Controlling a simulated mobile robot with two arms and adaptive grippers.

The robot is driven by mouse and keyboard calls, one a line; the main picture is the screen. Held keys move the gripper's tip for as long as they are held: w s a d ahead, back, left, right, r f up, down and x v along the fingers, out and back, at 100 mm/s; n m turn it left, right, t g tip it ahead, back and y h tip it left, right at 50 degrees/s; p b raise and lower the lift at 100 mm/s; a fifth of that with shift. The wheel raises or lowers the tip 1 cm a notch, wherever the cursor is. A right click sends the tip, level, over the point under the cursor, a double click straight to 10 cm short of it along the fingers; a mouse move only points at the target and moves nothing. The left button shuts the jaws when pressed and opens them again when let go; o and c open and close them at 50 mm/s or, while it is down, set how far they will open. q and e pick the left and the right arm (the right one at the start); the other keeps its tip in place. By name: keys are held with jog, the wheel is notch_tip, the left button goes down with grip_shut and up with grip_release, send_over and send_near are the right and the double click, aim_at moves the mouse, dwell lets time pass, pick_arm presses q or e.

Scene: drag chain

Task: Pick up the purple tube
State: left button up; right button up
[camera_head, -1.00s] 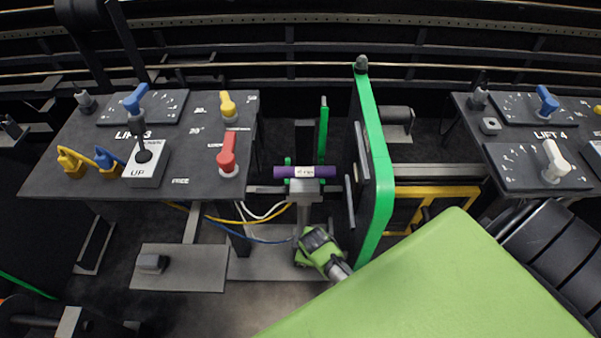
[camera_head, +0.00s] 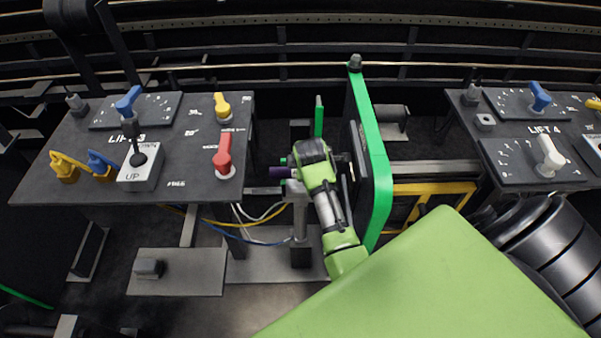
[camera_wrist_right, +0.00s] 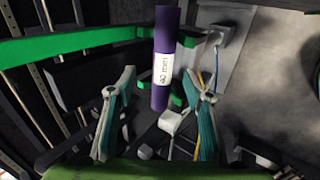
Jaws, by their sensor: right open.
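The purple tube (camera_wrist_right: 165,60) with a white label stands upright in the right wrist view, between and beyond the fingers of my right gripper (camera_wrist_right: 158,78). That gripper is open, its two teal-padded fingers spread on either side of the tube. I see no contact, though the tube's depth relative to the fingertips is hard to judge. In the head view only the left end of the tube (camera_head: 281,172) shows, at the top of a grey stand. My green right wrist hides the rest of it and the gripper's fingers. My left gripper is not in view.
A tall green-edged panel (camera_head: 378,170) stands close to the right of the tube and my right arm. A lever console (camera_head: 205,145) lies to the left, with a red lever (camera_head: 223,155) nearest. Another console (camera_head: 530,140) is at the right.

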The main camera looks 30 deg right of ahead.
jog(key=shift+s+f+x, duration=0.1)
jog(key=shift+s+x, duration=0.05)
jog(key=shift+x, duration=1.75)
jog(key=shift+s+f+x, duration=0.15)
jog(key=shift+x, duration=1.8)
jog(key=shift+a, duration=0.2)
jog(key=shift+r, duration=0.1)
grip_shut()
